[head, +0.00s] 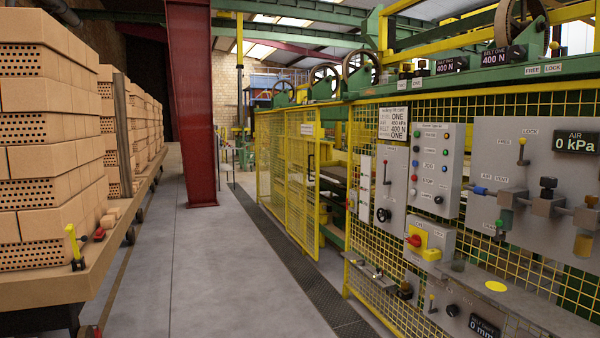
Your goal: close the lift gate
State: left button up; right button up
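A yellow-framed mesh gate (302,185) stands in the fence line at the middle of the head view. It appears swung out toward the aisle, with its near edge apart from the control-panel fence and a gap between them. A small white plate is on its upper part. Machinery shows through the gap. I cannot tell the gate's exact angle, and its latch is too small to make out. Neither of my grippers is in view.
Control panels (436,170) with levers and valves line the mesh fence on the right. A red steel column (190,100) stands left of the aisle. Brick stacks (45,140) sit on a wagon (100,245) at left. The grey floor (225,270) between is clear.

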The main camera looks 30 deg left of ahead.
aim_at(308, 129)
jog(key=i+j+u, duration=0.25)
jog(key=u, duration=0.15)
jog(key=i+u, duration=0.4)
jog(key=i+j+u, duration=0.35)
jog(key=i, duration=0.2)
jog(key=i+u, duration=0.35)
jog(key=i, duration=0.15)
jog(key=i+u, duration=0.35)
jog(key=i, duration=0.2)
jog(key=i+z, duration=0.1)
jog(key=i, duration=1.1)
jog(key=i+j+z, duration=0.1)
jog(key=i, duration=1.1)
jog(key=i+l+z, duration=0.2)
jog(key=i, duration=0.6)
jog(key=i+j+z, duration=0.2)
jog(key=i, duration=0.6)
jog(key=i+z, duration=0.2)
jog(key=i, duration=0.6)
